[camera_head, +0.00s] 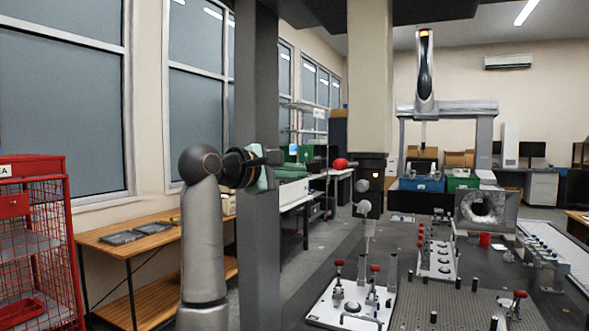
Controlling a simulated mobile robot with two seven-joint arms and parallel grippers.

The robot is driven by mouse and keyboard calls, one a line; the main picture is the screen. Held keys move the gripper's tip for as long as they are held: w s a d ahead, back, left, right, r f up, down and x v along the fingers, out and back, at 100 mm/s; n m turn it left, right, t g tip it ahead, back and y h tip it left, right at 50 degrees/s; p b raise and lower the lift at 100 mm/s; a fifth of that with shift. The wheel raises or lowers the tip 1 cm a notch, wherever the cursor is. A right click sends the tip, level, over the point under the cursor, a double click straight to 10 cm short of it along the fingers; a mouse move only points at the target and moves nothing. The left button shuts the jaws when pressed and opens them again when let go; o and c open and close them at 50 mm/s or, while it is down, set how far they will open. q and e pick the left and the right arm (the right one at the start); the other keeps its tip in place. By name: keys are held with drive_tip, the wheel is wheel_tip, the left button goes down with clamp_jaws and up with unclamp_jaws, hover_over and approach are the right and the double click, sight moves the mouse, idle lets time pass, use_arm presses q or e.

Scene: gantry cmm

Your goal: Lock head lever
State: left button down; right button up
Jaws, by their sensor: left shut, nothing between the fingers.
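The measuring head (371,163) is a dark block hanging at the bottom of the beige vertical column. Pale round parts show on its front and lower side, and a thin probe (369,236) points down below it. My left gripper (273,158) is shut and empty, in front of the dark gantry upright. It is left of the head and clearly apart from it in the picture. My right gripper is out of view.
A dark upright (257,120) stands behind my left gripper. Below the head, a white fixture plate (325,312) with red-knobbed clamps lies on the dark table. A red wire cart (35,240) and wooden bench (130,248) stand at left. The air between gripper and head looks open.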

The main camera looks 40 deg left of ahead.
sight(358, 164)
use_arm(q)
drive_tip(key=w+d+p, duration=0.1)
drive_tip(key=w+d, duration=0.3)
drive_tip(key=w, duration=0.1)
drive_tip(key=shift+r, duration=0.35)
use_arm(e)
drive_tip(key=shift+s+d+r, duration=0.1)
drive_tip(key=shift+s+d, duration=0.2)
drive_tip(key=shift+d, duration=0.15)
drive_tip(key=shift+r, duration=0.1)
